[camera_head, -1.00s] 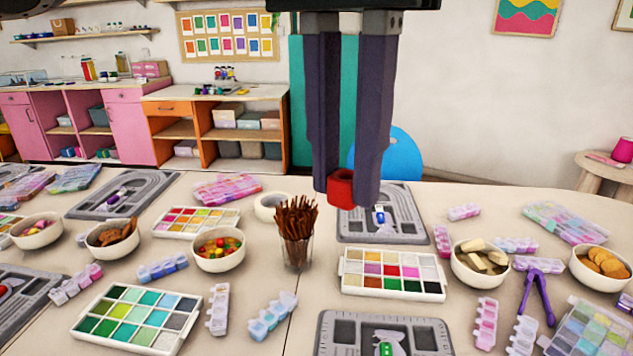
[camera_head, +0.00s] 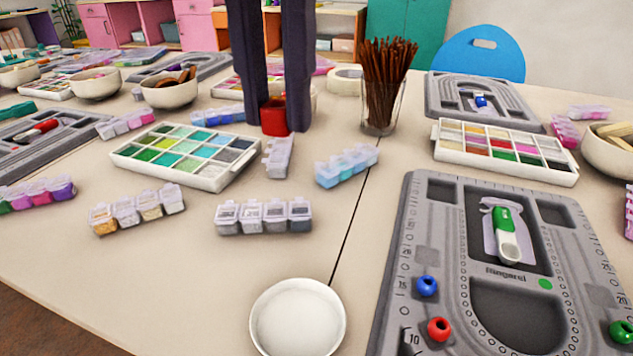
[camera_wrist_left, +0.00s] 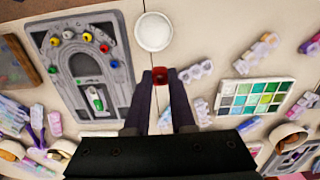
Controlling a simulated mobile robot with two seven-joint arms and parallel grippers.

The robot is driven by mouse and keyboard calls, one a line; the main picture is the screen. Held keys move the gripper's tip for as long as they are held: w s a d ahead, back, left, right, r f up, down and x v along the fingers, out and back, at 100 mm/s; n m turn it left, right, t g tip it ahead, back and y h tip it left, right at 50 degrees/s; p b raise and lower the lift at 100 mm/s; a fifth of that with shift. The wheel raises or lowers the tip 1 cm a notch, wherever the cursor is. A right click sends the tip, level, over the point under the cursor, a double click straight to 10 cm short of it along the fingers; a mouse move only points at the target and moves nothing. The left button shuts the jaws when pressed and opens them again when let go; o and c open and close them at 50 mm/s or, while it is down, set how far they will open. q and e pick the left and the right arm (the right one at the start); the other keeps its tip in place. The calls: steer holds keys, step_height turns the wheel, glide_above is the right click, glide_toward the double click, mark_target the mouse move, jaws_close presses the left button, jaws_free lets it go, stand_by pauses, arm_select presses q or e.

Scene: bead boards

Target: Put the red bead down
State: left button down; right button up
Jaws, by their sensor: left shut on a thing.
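My left gripper (camera_head: 273,104) comes down from the top of the head view, its two dark fingers shut on a red bead (camera_head: 274,118). The left wrist view also shows the red bead (camera_wrist_left: 160,76) between the fingertips (camera_wrist_left: 160,80). A grey bead board (camera_head: 405,245) lies at the right, with a blue bead (camera_head: 427,286), another red bead (camera_head: 438,329) and a green bead (camera_head: 622,332) on it. My right gripper is not in view.
A white dish (camera_head: 298,318) stands left of the board. A palette of green and blue squares (camera_head: 186,155), bead boxes (camera_head: 264,217) and a glass of brown sticks (camera_head: 384,95) stand around. Bare table shows at the front left.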

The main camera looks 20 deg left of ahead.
arm_select(q)
steer(key=b, duration=0.2)
glide_above(293, 301)
step_height(293, 301, down, 16)
steer(key=shift+r, duration=0.1)
step_height(293, 301, down, 4)
steer(key=shift+f+b, duration=0.15)
steer(key=shift+b, duration=0.15)
